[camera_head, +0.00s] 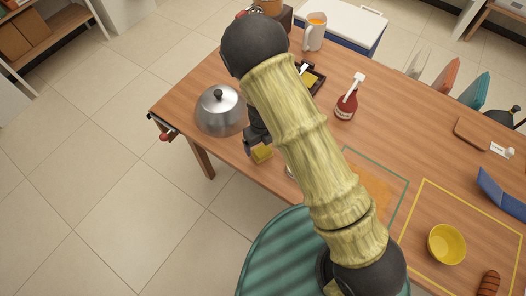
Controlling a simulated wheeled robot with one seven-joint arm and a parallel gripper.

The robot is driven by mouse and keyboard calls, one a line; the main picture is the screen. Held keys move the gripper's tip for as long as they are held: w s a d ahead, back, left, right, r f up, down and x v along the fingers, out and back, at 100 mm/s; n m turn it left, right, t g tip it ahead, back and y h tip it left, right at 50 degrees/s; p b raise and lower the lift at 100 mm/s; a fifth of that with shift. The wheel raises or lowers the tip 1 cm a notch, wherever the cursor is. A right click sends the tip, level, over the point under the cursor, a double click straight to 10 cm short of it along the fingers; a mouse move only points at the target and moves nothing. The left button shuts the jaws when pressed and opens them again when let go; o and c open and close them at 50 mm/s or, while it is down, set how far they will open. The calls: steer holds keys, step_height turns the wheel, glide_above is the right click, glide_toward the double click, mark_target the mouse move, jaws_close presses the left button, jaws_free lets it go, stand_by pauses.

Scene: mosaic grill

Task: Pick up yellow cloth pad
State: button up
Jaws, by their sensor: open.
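A small yellow pad (262,154) lies near the table's near-left edge, right of the metal dome lid. It looks like the yellow cloth pad, but its texture is too small to tell. My gripper (256,144) is dark, points down, and is just above and beside the pad at its upper left. The jaws are open and seem empty; the fingertips are small and partly hidden by my arm. I cannot tell whether they touch the pad. My arm covers the middle of the table. Another yellow item (308,80) sits in a dark tray behind my arm.
A metal dome lid (220,112) stands close left of my gripper. A red bottle (347,100) and a pitcher (314,32) stand beyond my arm. A yellow bowl (446,244) is at the right front.

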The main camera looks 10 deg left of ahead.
mark_target(262, 150)
steer(key=shift+s+a, duration=0.1)
steer(key=shift+s, duration=0.05)
steer(key=shift+s+f, duration=0.1)
steer(key=shift+f, duration=0.3)
step_height(262, 150, down, 4)
steer(key=shift+f+p, duration=0.2)
steer(key=shift+p, duration=0.3)
steer(key=shift+c, duration=0.4)
steer(key=c, duration=1)
steer(key=shift+r, duration=0.1)
steer(key=shift+c, duration=0.2)
step_height(262, 150, up, 10)
steer(key=shift+b, duration=0.3)
